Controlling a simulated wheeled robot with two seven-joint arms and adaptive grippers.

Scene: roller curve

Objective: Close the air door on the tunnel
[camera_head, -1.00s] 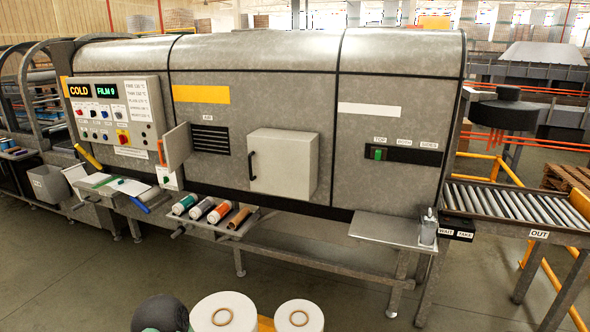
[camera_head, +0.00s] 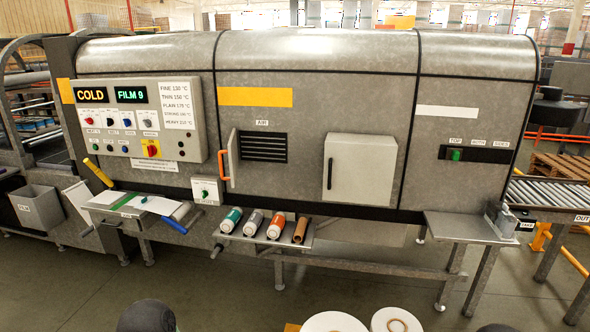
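The air door (camera_head: 233,158) is a small grey panel on the tunnel (camera_head: 345,120). It stands open beside the black louvred vent (camera_head: 263,147) under the AIR label. It sticks out toward me at the vent's left side and shows almost edge-on. Its orange handle (camera_head: 221,166) is on the door's left-facing side. The vent is uncovered. Neither of my grippers is in view.
A larger light-grey box door (camera_head: 360,168) with a black handle is right of the vent. A tray with several rolls (camera_head: 274,226) juts out below. A control panel (camera_head: 141,118) is at left. White reels (camera_head: 396,320) stand at the bottom edge.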

